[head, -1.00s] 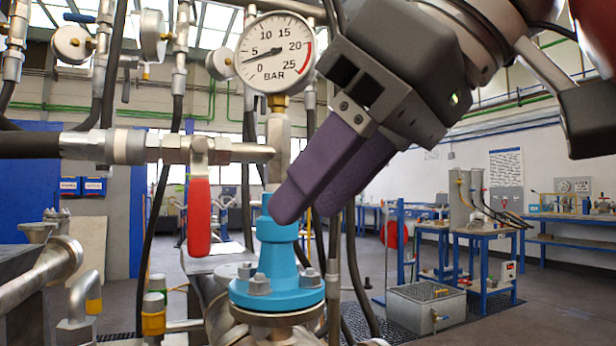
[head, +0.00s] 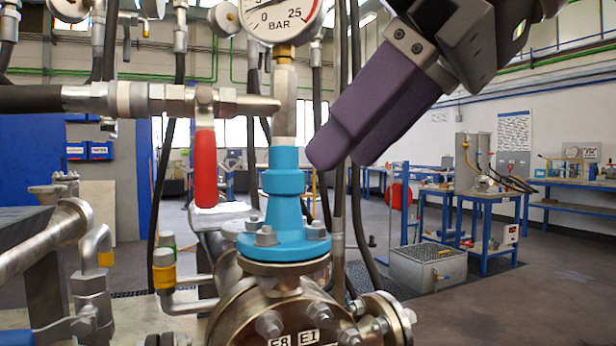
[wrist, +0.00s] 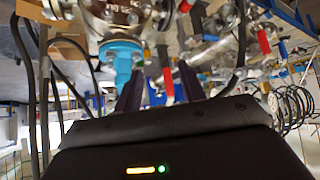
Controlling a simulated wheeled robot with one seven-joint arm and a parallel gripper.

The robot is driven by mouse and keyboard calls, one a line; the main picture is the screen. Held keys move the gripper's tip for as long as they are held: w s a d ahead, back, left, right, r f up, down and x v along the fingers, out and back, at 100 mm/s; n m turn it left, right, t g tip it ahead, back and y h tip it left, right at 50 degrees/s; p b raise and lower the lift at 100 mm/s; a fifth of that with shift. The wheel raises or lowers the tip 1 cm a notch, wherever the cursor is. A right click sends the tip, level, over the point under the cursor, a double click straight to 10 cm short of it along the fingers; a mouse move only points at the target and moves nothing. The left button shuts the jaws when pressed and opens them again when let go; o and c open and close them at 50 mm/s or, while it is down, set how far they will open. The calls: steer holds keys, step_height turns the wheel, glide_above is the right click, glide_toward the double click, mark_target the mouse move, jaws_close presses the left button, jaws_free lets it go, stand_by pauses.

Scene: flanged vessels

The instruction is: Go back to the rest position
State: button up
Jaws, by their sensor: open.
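My gripper (head: 325,155) shows in the head view at upper right, with dark purple fingers pointing down and left. The fingers are empty, and their tips lie just right of the blue flanged fitting (head: 287,205) in the picture. In the wrist view the two fingers (wrist: 159,88) stand apart, with a red handle (wrist: 168,85) showing between them in the background. The blue fitting (wrist: 121,58) shows left of the fingers there. I cannot tell the exact gap between the fingers and the fitting.
A pressure gauge (head: 268,12) stands above the fitting. A red-handled valve (head: 205,170) is on the pipe to its left. Dark hoses (head: 357,215) hang just right of the fitting. Blue workbenches (head: 480,200) and a metal tank (head: 427,268) stand further back, with open floor at right.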

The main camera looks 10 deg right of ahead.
steer(key=w+d+f+m+h, duration=0.1)
steer(key=w+f+m+h, duration=0.15)
steer(key=w+f, duration=0.45)
steer(key=w+d+f+m+h, duration=0.1)
steer(key=w+d+f+m, duration=0.2)
steer(key=f, duration=0.9)
steer(key=s+d+f+m+h, duration=0.1)
steer(key=d+f+m, duration=0.1)
steer(key=f, duration=1.1)
steer(key=s+d+f+m+h, duration=0.2)
steer(key=f, duration=1.2)
steer(key=shift+s+d+f, duration=0.15)
steer(key=shift+d+f, duration=0.05)
steer(key=shift+m, duration=0.25)
steer(key=shift+c, duration=0.4)
